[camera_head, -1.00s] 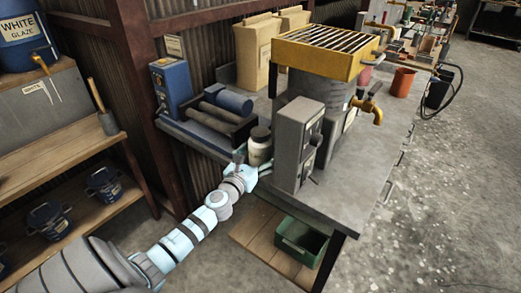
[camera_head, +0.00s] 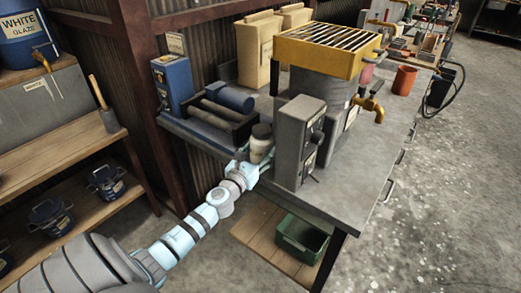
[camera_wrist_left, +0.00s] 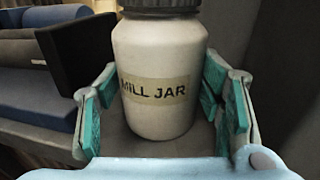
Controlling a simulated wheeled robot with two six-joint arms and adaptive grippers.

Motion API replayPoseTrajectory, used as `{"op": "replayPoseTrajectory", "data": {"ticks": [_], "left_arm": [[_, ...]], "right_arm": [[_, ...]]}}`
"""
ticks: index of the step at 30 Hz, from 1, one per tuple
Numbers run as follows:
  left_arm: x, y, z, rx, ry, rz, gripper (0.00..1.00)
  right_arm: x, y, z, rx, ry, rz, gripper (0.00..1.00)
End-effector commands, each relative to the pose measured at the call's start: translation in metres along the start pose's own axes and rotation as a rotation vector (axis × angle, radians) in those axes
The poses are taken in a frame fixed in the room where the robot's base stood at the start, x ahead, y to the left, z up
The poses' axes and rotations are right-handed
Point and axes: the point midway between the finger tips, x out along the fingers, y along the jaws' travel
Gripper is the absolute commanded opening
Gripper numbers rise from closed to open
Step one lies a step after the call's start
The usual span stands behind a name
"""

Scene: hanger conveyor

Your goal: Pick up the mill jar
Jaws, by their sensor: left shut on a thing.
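The mill jar (camera_head: 261,145) is a cream jar with a dark lid, at the bench's near edge between the roller rack and a grey control box. In the left wrist view the jar (camera_wrist_left: 160,60) fills the middle, its label reading MILL JAR. My left gripper (camera_head: 257,166) is around the jar's lower body. The teal-padded fingers (camera_wrist_left: 162,112) stand on both sides of the jar and are shut on it. My right gripper is not in view.
The roller rack (camera_head: 222,117) is close on the jar's left. The grey control box (camera_head: 297,145) and yellow-topped machine (camera_head: 325,50) stand close on its right. A blue box (camera_head: 172,82) is further left. A green bin (camera_head: 301,238) sits on the lower shelf.

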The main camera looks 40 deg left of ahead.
Motion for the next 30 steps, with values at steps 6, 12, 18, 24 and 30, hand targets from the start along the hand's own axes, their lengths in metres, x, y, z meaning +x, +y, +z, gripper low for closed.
{"op": "replayPoseTrajectory", "data": {"ticks": [6, 12, 18, 24, 30], "left_arm": [[0.000, 0.000, 0.029, 0.001, -0.003, -0.001, 0.00], [0.000, 0.000, 0.090, 0.000, -0.004, -0.002, 0.00], [0.000, 0.000, 0.160, 0.000, -0.004, -0.001, 0.00], [0.000, 0.000, 0.197, 0.002, -0.004, -0.001, 0.00], [0.000, 0.000, 0.203, 0.001, -0.003, -0.001, 0.00]], "right_arm": [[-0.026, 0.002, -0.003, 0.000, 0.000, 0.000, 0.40], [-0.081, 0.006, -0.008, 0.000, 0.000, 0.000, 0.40], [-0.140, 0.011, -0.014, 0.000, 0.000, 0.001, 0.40], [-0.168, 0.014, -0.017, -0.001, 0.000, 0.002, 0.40], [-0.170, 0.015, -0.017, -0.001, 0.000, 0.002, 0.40]]}}
